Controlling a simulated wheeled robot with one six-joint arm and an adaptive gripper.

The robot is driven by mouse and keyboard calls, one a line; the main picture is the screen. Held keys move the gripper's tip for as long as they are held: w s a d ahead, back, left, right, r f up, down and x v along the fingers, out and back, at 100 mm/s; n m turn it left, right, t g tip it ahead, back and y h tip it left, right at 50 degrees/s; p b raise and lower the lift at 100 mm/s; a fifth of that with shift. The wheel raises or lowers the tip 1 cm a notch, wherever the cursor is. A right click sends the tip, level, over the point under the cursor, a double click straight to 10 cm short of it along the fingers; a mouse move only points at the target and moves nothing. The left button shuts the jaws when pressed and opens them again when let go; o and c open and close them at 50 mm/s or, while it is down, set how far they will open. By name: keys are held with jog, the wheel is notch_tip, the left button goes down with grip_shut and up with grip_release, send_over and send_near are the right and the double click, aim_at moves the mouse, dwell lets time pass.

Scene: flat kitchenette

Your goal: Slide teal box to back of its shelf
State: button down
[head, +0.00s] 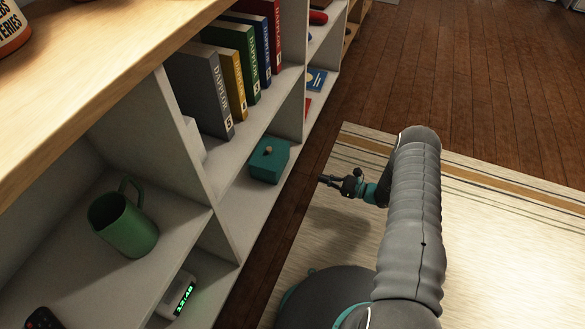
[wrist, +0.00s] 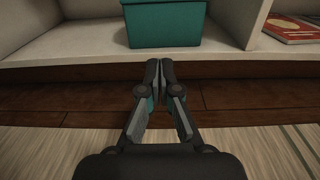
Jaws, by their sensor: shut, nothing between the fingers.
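The teal box (head: 269,160) sits in a lower compartment of the white shelf unit, near its front edge. It has a small brown knob on top. In the wrist view the teal box (wrist: 164,24) stands upright on the shelf board (wrist: 60,48), straight ahead of my gripper, with its top cut off. My gripper (head: 322,179) is outside the shelf, to the right of the box in the head view, pointing at the shelf. In the wrist view my gripper (wrist: 160,64) has its fingers together and empty, with a gap between the fingertips and the box.
An upright divider (wrist: 238,18) stands right of the box; books (wrist: 292,28) lie in the compartment beyond it. Upright binders (head: 225,85) stand on the shelf above. A green mug (head: 122,225) and a clock (head: 177,296) are in compartments to the left. The rug (head: 500,230) is clear.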

aim_at(283, 166)
jog(key=x, duration=1.4)
jog(key=shift+f+p, duration=0.1)
jog(key=shift+p, duration=0.25)
jog(key=shift+w, duration=0.15)
